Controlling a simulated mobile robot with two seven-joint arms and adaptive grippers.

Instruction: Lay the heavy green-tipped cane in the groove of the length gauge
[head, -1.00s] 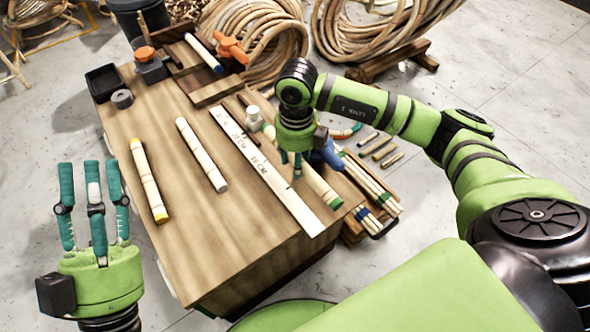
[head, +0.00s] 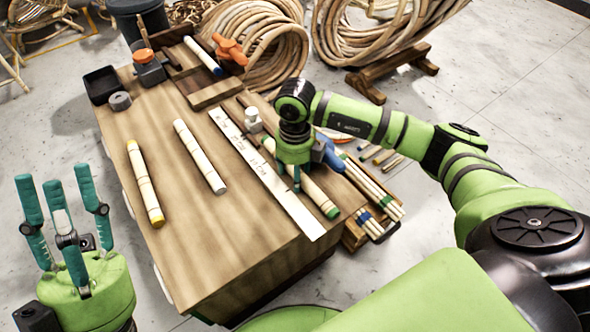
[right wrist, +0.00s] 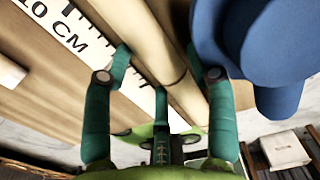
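The green-tipped cane (head: 319,196) lies on the bench, right of a flat white scale with centimetre marks (head: 276,186). The scale and pale cane (right wrist: 184,88) also show in the right wrist view. I cannot make out a groove. My right gripper (head: 296,180) is low over the cane's middle, pointing down. In the right wrist view its teal fingers (right wrist: 165,100) are spread, with the cane passing between them; contact is unclear. My left gripper (head: 62,200) is raised, open and empty, left of the bench.
A yellow-tipped cane (head: 144,180) and a pale cane (head: 200,155) lie left of the scale. A small white jar (head: 253,120) stands by the scale's far part. A blue object (head: 331,154) is close beside my right gripper. Bundled canes (head: 372,190) lie at the right edge.

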